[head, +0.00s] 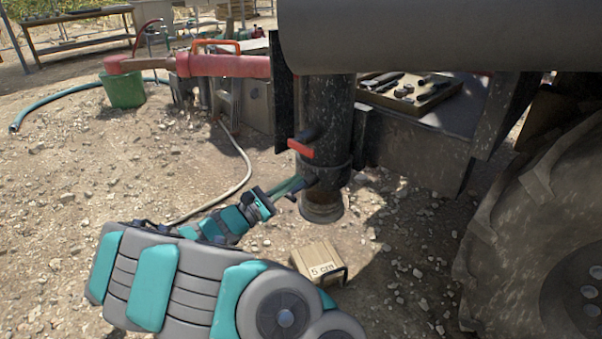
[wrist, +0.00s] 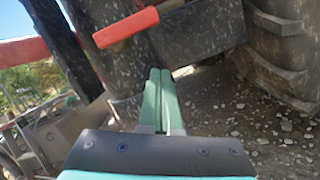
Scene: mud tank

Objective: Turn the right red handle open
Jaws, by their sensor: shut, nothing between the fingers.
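A red handle (head: 300,149) is mounted on the dark vertical pipe (head: 326,110) under the tank. In the head view it slopes slightly down to the right, beside a dark stub. In the wrist view the red handle (wrist: 126,27) is above and left of my fingertips, tilted up to the right. My gripper (head: 306,183) is just below the handle, by the lower pipe, apart from the handle. Its green fingers (wrist: 160,72) are together and empty in the wrist view. Whether the fingertips touch the pipe is unclear.
A large tyre (head: 550,220) stands at the right. A box marked 5 cm (head: 318,262) sits on the gravel below the pipe. At the left are a red pipe (head: 225,66) with an orange-red handle (head: 215,44) and a green bucket (head: 123,90).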

